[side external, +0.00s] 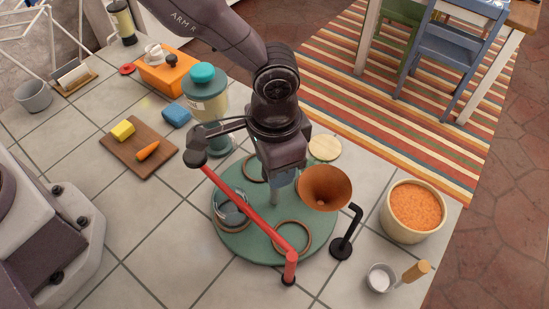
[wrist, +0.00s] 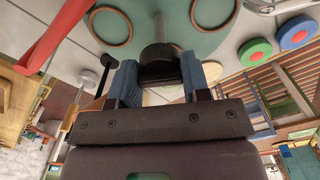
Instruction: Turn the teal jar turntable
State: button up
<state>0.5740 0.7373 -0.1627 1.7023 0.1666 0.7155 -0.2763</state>
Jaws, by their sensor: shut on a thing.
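The teal turntable (side external: 262,254) is a flat round disc on the tiled counter; it also shows at the top of the wrist view (wrist: 205,35). Rings and a silvery round item lie on it. My gripper (side external: 277,180) points down over the disc. In the wrist view my gripper (wrist: 158,72) has its two blue-grey fingers closed on a dark knob (wrist: 159,52). A grey post (side external: 275,197) stands below the fingers in the side view. The exact contact is partly hidden by my fingers.
A red bar (side external: 250,213) crosses above the disc's left and front. A copper funnel (side external: 325,183) and black bent stand (side external: 345,235) are close on the right. A pot of orange food (side external: 415,207) stands farther right. A teal-lidded jar (side external: 206,95) stands behind.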

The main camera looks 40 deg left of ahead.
jog(key=shift+m, duration=5.9)
jog(key=o, duration=1)
notch_tip(320, 180, up, 13)
